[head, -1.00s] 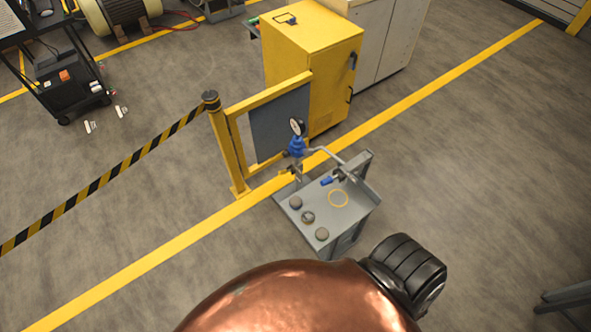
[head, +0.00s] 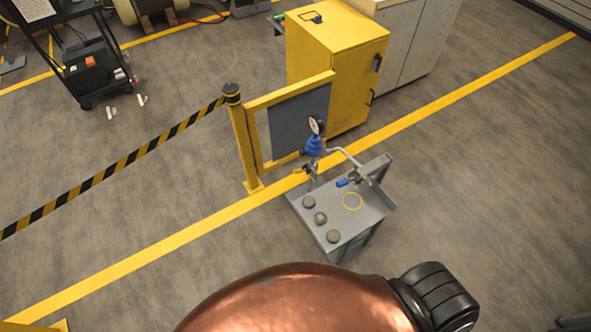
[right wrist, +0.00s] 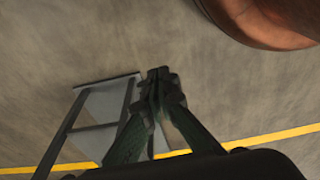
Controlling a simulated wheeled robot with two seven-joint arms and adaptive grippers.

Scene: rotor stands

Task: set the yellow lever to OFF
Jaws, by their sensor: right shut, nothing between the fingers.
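A small yellow lever (head: 300,171) sits low on the upright pipe at the back left of a grey stand (head: 318,228); its exact setting is too small to tell. A blue valve body (head: 314,146) with a round gauge (head: 316,125) is above it on the same pipe. A blue-handled lever (head: 343,183) is on the right-hand pipework. My right gripper (right wrist: 158,75) is shut and empty in the right wrist view, above the floor, with a grey metal frame (right wrist: 78,136) below and left of it. No gripper shows in the head view.
The floor right of the stand is clear.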

